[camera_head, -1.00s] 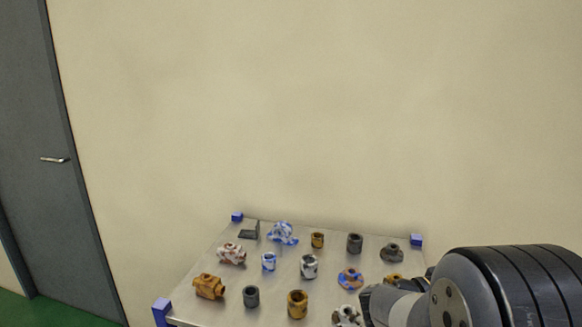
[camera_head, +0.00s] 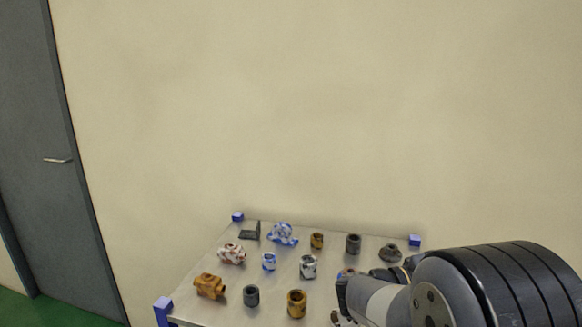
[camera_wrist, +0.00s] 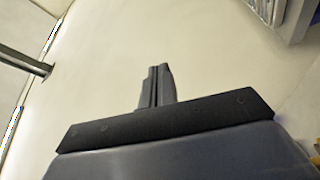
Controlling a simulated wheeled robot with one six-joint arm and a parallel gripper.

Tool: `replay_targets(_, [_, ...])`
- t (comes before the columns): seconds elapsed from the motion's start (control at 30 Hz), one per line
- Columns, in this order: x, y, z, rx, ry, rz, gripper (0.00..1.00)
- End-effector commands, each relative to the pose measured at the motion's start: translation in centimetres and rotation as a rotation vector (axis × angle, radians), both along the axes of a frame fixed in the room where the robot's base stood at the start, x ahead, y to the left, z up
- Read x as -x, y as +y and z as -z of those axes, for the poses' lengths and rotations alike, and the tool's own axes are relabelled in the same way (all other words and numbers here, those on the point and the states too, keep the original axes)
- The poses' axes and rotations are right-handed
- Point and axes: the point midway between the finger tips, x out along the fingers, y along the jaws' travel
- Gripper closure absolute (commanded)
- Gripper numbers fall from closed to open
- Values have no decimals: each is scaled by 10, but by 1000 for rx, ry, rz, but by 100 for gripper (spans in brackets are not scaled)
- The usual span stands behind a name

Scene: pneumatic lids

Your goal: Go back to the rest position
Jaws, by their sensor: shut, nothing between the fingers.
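My gripper (camera_wrist: 155,87) shows in the wrist view with its two dark fingers pressed together and nothing between them. Behind the fingers is a plain pale surface. In the head view my arm comes in from the lower right and reaches over the right front part of the metal table (camera_head: 222,262). It hides that corner and some of the parts there. I cannot make out the fingertips in the head view.
Several pipe-like parts stand in rows on the table, among them an orange-brown fitting (camera_head: 209,286), a dark ring (camera_head: 251,296) and a blue-white piece (camera_head: 282,234). Blue blocks (camera_head: 237,216) mark the table corners. A beige wall (camera_head: 300,110) stands behind; a grey door (camera_head: 35,150) is at left.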

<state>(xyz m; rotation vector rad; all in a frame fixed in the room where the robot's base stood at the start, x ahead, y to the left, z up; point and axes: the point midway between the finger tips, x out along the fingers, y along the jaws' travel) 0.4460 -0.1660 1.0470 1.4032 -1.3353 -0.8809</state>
Motion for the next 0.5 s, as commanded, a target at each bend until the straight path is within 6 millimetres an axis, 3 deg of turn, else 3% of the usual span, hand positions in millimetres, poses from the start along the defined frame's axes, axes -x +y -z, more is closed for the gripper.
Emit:
replay_targets(0.2, [12, -38, -15, 0, 1, 4, 100])
replay_targets(0.4, [19, -44, 32, 1, 7, -1, 100])
replay_targets(0.5, [6, -47, 15, 0, 3, -1, 100])
